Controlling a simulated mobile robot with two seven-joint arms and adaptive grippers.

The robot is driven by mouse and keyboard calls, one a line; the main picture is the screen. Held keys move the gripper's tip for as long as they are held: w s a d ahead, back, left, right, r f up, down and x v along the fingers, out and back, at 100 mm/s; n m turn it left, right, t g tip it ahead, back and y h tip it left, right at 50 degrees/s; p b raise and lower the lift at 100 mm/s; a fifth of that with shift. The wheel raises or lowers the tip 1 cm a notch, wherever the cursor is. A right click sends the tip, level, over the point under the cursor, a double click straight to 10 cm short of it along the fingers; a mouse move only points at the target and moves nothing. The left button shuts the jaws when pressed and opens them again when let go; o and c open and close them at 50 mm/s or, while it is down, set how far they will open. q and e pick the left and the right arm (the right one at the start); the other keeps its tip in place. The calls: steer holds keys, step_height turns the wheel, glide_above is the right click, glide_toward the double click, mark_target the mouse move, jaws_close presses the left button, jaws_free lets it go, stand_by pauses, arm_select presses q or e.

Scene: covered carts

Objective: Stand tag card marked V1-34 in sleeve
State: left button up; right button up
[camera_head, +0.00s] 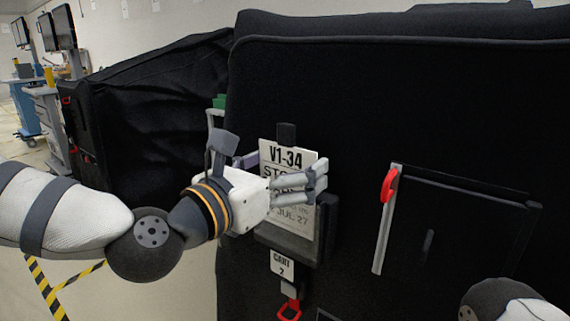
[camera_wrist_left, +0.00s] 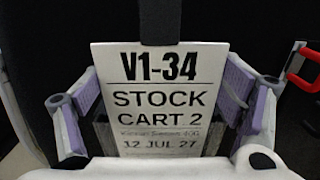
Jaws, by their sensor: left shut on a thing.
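The white tag card (camera_head: 281,158) reads V1-34 and stands upright against the front of the black covered cart. My left gripper (camera_head: 285,174) is shut on it. In the left wrist view the card (camera_wrist_left: 157,85) sits between the two purple-padded fingers, which press its side edges. A dark tab overlaps the card's top middle. The dark sleeve (camera_head: 285,243) is on the cart cover around the card's lower part. The card's bottom edge meets the sleeve's lip; I cannot tell how deep it sits. My right gripper is out of view; only part of my right arm shows.
A small CART 2 label (camera_head: 283,264) hangs below the sleeve, with a red clip (camera_head: 289,310) under it. To the right is a black flap with a pale strip (camera_head: 385,225) and a red handle (camera_head: 389,185). Another covered cart (camera_head: 155,110) stands left.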

arm_select(q)
step_height(320, 180, down, 2)
steer(key=shift+f+b, duration=0.1)
steer(key=shift+b, duration=0.4)
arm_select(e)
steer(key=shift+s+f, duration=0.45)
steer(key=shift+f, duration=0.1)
arm_select(q)
steer(key=o, duration=0.7)
steer(key=shift+o, duration=0.7)
steer(key=shift+f, duration=0.15)
